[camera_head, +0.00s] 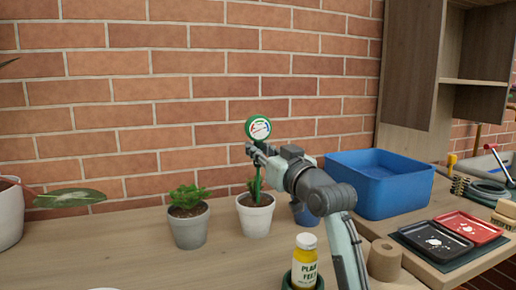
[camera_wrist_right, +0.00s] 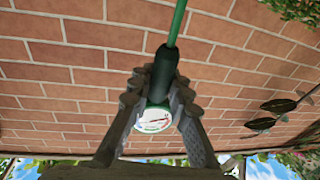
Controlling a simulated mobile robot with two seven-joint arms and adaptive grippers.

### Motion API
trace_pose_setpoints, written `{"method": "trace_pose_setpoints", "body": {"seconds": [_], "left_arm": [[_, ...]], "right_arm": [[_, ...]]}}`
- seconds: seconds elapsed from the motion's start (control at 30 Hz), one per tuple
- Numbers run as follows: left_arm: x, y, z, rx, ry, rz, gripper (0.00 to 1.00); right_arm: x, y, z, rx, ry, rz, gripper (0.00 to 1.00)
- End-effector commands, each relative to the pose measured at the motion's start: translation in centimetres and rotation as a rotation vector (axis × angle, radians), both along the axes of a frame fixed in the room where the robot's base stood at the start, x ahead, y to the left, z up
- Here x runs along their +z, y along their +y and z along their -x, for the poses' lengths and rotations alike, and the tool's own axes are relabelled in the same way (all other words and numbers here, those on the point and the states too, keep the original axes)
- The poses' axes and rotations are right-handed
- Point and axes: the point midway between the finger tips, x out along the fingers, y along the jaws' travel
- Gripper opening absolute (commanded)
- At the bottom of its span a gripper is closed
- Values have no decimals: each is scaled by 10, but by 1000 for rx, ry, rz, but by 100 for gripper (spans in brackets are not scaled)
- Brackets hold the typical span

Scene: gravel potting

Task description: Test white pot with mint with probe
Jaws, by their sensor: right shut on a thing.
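The white pot (camera_head: 255,220) stands upright on the wooden table and holds soil and a small green plant, partly hidden by my gripper and the probe. My right gripper (camera_head: 257,158) is shut on the green probe (camera_head: 258,128), just below its round dial, above the white pot. The probe's stem points down to the pot's soil; I cannot tell whether its tip is in the soil. In the right wrist view, both fingers (camera_wrist_right: 158,95) grip the probe's dark green handle (camera_wrist_right: 163,75), with the dial (camera_wrist_right: 153,119) between them. My left gripper is not in view.
A grey pot (camera_head: 190,230) with a leafy plant stands left of the white pot. A blue pot (camera_head: 305,214) is partly behind my arm. A yellow bottle (camera_head: 305,262) stands in front. A blue bin (camera_head: 385,188) and black (camera_head: 436,242) and red (camera_head: 467,229) trays are at right.

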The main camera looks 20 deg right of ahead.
Motion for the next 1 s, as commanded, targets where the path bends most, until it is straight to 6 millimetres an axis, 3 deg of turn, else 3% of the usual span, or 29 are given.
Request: {"method": "trace_pose_setpoints", "body": {"seconds": [1.0], "left_arm": [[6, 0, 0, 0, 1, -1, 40]], "right_arm": [[0, 0, 0, 0, -1, -1, 0]]}}
